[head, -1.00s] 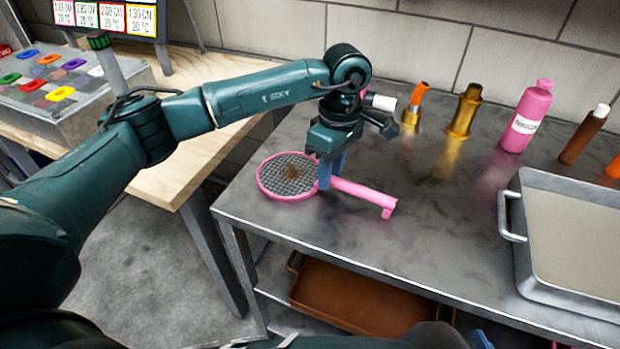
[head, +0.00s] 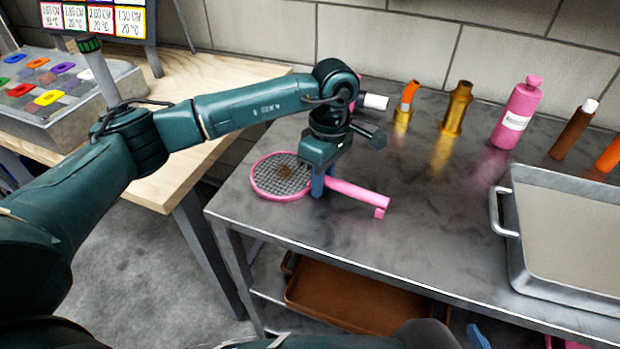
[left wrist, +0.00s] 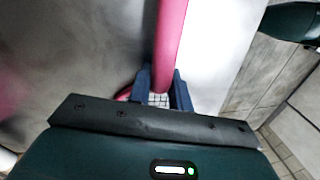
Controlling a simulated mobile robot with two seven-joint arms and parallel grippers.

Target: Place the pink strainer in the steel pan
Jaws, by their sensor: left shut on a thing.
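My left gripper (head: 318,188) points down and is shut on the handle close to the mesh ring. In the left wrist view the pink handle (left wrist: 169,45) runs up from between the blue fingers (left wrist: 160,92). I cannot tell whether the strainer touches the table. The steel pan (head: 508,262) stands at the right, cut off by the picture edge.
Behind stand an orange-topped brass piece (head: 403,118), a gold bottle (head: 457,110), a pink bottle (head: 517,113) and a brown bottle (head: 573,133). A brown tray (head: 350,300) lies on the shelf below. The tabletop (head: 430,215) between strainer and pan is clear.

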